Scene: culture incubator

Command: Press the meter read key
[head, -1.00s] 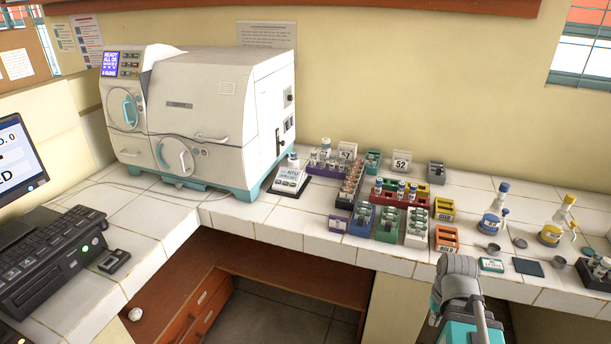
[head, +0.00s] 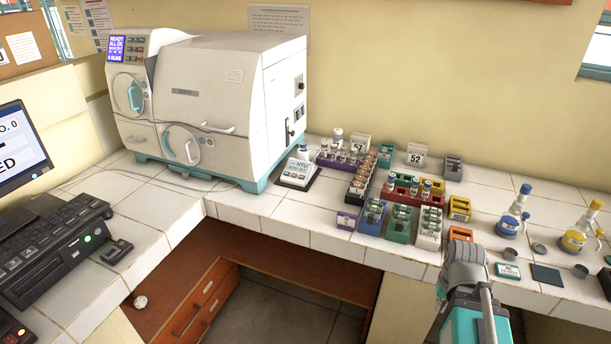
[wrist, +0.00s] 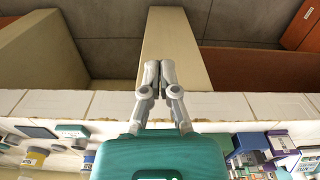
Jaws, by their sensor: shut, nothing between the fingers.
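The meter (head: 299,172) is a small white unit on a dark base, marked NTU, standing on the tiled counter right of the white incubator. A vial with a blue cap (head: 303,152) stands at its back. Small keys show on its front face, but I cannot read which is the read key. My gripper (wrist: 159,72) is shut and empty in the wrist view, its fingertips beyond the counter's edge over the floor side. In the head view my arm is at the lower right, well apart from the meter, and the fingers are hidden.
The white incubator (head: 225,95) stands left of the meter. Racks of vials (head: 402,194) crowd the counter to its right. Bottles with blue (head: 508,222) and yellow bases stand farther right. Bare tiles (head: 247,204) lie in front of the meter. A keyboard and screen are at left.

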